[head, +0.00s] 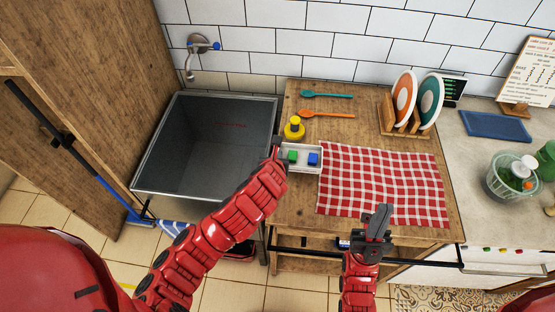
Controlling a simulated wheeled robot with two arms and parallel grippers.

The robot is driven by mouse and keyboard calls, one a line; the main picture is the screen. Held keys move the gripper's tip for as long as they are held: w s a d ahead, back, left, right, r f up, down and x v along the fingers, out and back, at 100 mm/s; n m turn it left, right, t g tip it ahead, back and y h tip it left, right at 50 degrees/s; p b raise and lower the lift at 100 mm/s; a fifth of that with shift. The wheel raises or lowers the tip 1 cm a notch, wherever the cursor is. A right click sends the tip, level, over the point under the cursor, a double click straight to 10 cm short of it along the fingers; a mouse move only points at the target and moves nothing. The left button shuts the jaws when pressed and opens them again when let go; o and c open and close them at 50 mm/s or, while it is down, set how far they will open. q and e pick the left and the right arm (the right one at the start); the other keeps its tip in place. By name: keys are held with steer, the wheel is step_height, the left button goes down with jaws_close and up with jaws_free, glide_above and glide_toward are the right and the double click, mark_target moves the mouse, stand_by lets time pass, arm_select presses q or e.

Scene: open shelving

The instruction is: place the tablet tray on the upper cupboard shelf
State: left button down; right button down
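The white tablet tray (302,169) lies on the wooden counter, left of the checked cloth. It holds a green block (292,156) and a blue block (313,159). My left gripper (278,153) is at the tray's left end, touching or very close to it. Its fingers are small and partly hidden, so I cannot tell whether they grip the rim. No upper cupboard shelf is clearly in view.
A dark sink (215,130) is left of the counter (350,112). A yellow-topped jar (294,128) stands just behind the tray, with teal (327,95) and orange (326,114) spoons behind. A plate rack (389,118) is back right. A tall wooden cupboard (85,60) stands left.

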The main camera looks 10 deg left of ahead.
arm_select(q)
step_height(320, 180, down, 3)
steer(key=shift+s+r+p, duration=0.1)
steer(key=shift+p, duration=0.4)
steer(key=shift+f, duration=0.25)
steer(key=shift+f, duration=0.2)
steer(key=c, duration=1.1)
jaws_free()
steer(key=shift+o, duration=0.2)
steer(key=shift+r, duration=0.15)
